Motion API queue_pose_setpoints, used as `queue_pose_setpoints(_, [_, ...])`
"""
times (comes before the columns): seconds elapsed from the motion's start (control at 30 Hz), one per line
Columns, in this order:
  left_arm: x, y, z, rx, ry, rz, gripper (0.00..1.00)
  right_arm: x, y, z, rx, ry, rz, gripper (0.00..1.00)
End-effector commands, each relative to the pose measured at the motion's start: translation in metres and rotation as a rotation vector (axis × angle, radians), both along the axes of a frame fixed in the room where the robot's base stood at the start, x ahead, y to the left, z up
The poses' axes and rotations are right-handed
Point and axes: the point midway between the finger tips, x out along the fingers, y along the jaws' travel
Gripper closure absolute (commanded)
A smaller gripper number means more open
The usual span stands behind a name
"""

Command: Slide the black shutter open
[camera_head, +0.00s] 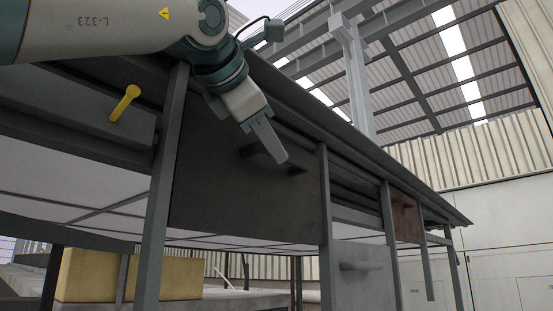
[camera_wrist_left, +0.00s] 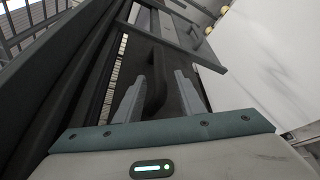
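The black shutter (camera_head: 235,205) is a dark flat panel under the long bench edge, between two grey posts in the head view. Its dark bar handle (camera_head: 298,171) shows on both sides of my left gripper (camera_head: 277,153), whose fingers hide the middle. In the left wrist view the handle (camera_wrist_left: 157,85) stands between the two grey fingers of my left gripper (camera_wrist_left: 161,76). The fingers are apart, with gaps visible beside the handle, so the gripper is open around it. My right gripper is not in view.
A yellow handle (camera_head: 125,103) sticks out from a grey panel at the left. Grey posts (camera_head: 326,225) frame the shutter. A reddish-brown panel (camera_head: 406,217) and a lower grey panel (camera_head: 367,285) lie further right. A yellow block (camera_head: 90,275) stands below.

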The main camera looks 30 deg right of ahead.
Motion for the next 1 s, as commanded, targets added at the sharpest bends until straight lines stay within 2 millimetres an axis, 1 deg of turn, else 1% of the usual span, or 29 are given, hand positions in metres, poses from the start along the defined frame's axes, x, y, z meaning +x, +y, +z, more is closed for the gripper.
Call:
queue_pose_setpoints(0.03, [-0.007, 0.009, -0.001, -0.003, -0.002, -0.001, 0.64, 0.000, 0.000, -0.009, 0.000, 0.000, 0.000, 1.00])
queue_pose_setpoints(0.1, [-0.016, 0.020, 0.002, -0.003, -0.002, 0.000, 0.64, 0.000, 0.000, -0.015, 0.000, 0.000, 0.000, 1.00])
queue_pose_setpoints(0.33, [-0.044, 0.056, 0.013, -0.004, -0.002, -0.001, 0.64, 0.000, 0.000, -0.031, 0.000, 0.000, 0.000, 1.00])
queue_pose_setpoints(0.5, [-0.062, 0.078, 0.020, -0.003, -0.001, -0.001, 0.64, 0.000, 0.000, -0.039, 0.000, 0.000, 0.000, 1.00])
queue_pose_setpoints(0.73, [-0.075, 0.094, 0.026, -0.002, -0.001, -0.001, 0.64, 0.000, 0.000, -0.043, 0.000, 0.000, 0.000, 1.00])
queue_pose_setpoints(1.0, [-0.076, 0.096, 0.027, -0.001, 0.000, -0.001, 0.64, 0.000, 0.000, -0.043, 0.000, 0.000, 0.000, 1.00])
